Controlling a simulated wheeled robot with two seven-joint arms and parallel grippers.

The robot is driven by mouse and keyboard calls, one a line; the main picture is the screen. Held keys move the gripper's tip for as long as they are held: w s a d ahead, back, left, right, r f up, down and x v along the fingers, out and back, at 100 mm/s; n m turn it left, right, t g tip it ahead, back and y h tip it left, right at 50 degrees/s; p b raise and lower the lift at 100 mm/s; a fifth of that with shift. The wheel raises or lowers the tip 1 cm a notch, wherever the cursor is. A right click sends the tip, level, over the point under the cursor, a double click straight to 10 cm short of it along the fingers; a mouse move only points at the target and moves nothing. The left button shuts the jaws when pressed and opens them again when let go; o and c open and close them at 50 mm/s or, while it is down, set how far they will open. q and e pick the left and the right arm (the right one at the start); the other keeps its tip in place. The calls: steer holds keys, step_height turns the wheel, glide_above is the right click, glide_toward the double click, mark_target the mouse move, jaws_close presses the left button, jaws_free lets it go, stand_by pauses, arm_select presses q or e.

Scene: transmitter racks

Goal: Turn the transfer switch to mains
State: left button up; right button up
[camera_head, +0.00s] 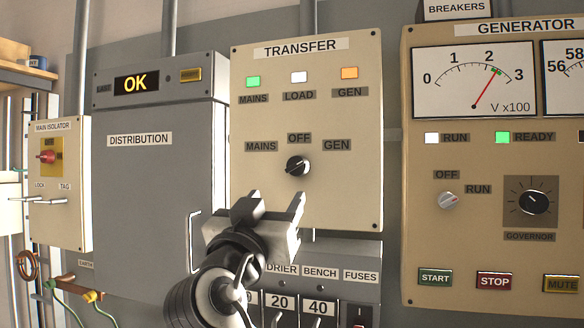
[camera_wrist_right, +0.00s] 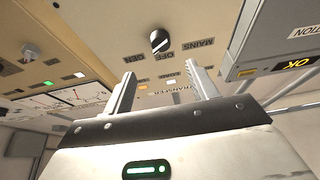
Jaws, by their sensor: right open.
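The transfer switch (camera_head: 298,166) is a round black knob on the beige TRANSFER panel (camera_head: 350,190), with MAINS at its upper left, OFF above and GEN at its upper right. The knob also shows in the right wrist view (camera_wrist_right: 160,41), beyond the fingertips. My right gripper (camera_head: 271,207) is open and empty, below and slightly left of the knob, apart from it. Its two spread fingers show in the right wrist view (camera_wrist_right: 163,75). My left gripper is not in view.
Above the knob are a green MAINS lamp (camera_head: 253,82), a white LOAD lamp (camera_head: 299,77) and an amber GEN lamp (camera_head: 349,73). The grey distribution cabinet (camera_head: 150,190) stands left, the generator panel (camera_head: 440,250) right. Breakers (camera_head: 318,308) lie below.

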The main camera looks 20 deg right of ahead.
mark_target(296, 170)
steer(key=p+x, duration=0.3)
steer(key=x, duration=0.7)
steer(key=shift+w+d+r+p, duration=0.1)
steer(key=shift+w+d+p, duration=0.05)
steer(key=shift+w+p, duration=0.15)
steer(key=shift+w+d+r, duration=0.1)
steer(key=shift+w+d, duration=0.1)
steer(key=shift+w, duration=0.1)
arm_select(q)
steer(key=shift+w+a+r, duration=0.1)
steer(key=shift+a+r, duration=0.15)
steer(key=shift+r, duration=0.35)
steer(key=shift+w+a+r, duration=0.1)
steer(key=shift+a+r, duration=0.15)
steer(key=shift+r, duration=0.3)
arm_select(e)
steer(key=shift+w+d, duration=0.2)
steer(key=shift+w, duration=0.05)
steer(key=shift+c, duration=0.4)
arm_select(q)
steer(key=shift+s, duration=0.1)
arm_select(e)
steer(key=c, duration=0.9)
